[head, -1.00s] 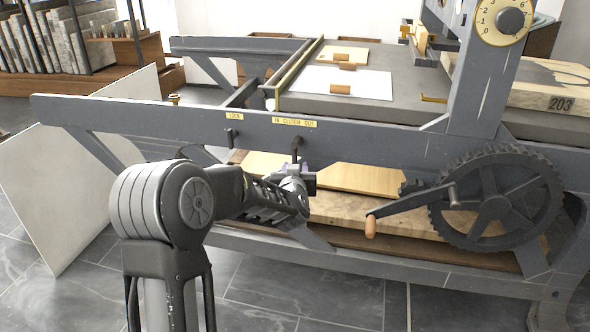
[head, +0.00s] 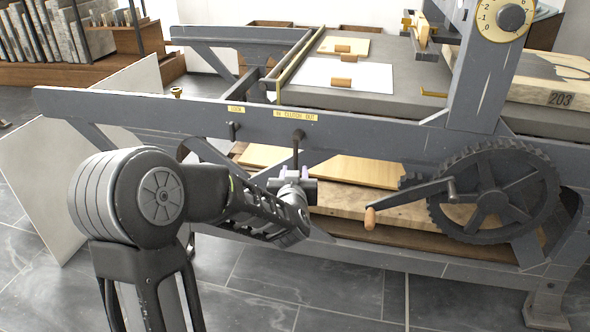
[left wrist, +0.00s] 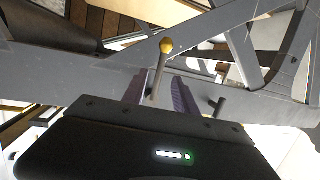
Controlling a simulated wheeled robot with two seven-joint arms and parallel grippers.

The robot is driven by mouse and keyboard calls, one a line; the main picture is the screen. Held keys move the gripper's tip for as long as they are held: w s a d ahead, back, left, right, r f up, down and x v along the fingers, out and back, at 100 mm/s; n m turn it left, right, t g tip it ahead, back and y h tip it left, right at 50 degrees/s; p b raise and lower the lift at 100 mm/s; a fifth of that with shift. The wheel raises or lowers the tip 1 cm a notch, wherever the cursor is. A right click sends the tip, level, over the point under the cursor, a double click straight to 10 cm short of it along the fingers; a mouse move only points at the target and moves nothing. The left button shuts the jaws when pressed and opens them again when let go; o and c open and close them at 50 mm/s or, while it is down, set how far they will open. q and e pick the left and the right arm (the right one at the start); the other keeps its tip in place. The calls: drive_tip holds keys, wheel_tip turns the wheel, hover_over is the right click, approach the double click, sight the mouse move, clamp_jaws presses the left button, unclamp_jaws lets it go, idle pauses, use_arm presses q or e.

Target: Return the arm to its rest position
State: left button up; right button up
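My left gripper (head: 294,174) is in front of the press's side rail, just below the hanging clutch lever (head: 297,146). In the left wrist view, its two purple fingers (left wrist: 160,92) stand apart, with the lever with a yellow knob (left wrist: 160,68) showing between or beyond them. No contact is clear. The gripper looks open and empty. My left arm comes in from the lower left, with its big round elbow joint nearest the camera. My right gripper is out of view.
The grey press rail (head: 380,135) runs across just behind the gripper. A shorter lock lever (head: 233,130) hangs left of it. A crank handle (head: 370,218) and toothed wheel (head: 493,192) are on the right. A pale board (head: 40,170) leans at left. Tiled floor in front is clear.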

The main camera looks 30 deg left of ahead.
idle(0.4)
